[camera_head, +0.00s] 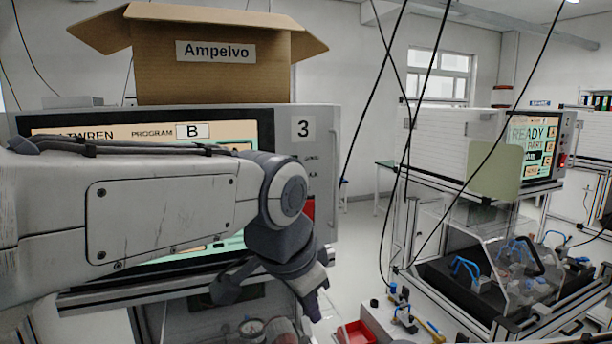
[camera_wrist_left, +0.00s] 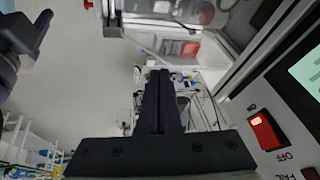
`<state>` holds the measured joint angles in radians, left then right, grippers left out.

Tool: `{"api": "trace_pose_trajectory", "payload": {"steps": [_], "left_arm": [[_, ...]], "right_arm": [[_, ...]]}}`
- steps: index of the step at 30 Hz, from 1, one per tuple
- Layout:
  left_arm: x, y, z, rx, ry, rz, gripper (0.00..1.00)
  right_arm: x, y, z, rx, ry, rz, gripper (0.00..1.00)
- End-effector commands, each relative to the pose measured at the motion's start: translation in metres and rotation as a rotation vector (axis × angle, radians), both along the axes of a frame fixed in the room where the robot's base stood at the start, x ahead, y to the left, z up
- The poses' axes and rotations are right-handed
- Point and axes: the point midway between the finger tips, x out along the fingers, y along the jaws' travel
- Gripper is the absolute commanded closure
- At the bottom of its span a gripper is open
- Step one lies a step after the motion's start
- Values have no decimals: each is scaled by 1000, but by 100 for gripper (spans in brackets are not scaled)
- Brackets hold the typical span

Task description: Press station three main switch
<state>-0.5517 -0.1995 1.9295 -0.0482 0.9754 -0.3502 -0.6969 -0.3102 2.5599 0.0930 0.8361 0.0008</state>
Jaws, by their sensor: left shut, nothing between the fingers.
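The station three cabinet (camera_head: 322,180) stands at the left in the head view, with a label "3" and a lit screen. Its red main switch (camera_head: 308,208) shows only in part beside my arm. In the left wrist view the red rocker switch (camera_wrist_left: 267,131) is clear on the panel at the right, near the word "OFF". My left gripper (camera_head: 314,303) points down in front of the cabinet, below the switch. Its fingers (camera_wrist_left: 160,95) are shut and empty, apart from the switch and to its left in the wrist view. My arm hides much of the screen.
An open cardboard box (camera_head: 210,75) sits on the cabinet. A second station (camera_head: 478,150) with a "READY" screen stands at the right. A red bin (camera_head: 357,333) and small fittings lie at the bottom. Black cables hang in the middle.

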Motion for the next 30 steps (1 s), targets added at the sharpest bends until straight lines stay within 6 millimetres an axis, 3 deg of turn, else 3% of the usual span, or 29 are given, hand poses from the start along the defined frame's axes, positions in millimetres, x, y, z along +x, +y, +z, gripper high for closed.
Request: {"api": "trace_pose_trajectory", "payload": {"steps": [1, 3, 6, 9, 12, 23, 30], "left_arm": [[20, 1, 51, 6, -64, -19, 100], [40, 4, 94, 21, -140, -45, 100], [59, 9, 138, 42, -218, -70, 100], [68, 13, 162, 59, -264, -84, 100], [72, 15, 170, 65, -280, -89, 100], [73, 14, 168, 65, -281, -90, 100], [92, 9, 143, 67, -276, -88, 100]], "right_arm": [[0, 0, 23, 0, 0, 0, 30], [0, 0, 34, 0, 0, -1, 30], [0, 0, 44, 0, 0, -1, 30], [0, 0, 49, 0, 0, -1, 30], [0, 0, 49, 0, 0, -1, 30], [0, 0, 48, -1, 1, -1, 30], [0, 0, 56, -1, 1, -1, 30]]}}
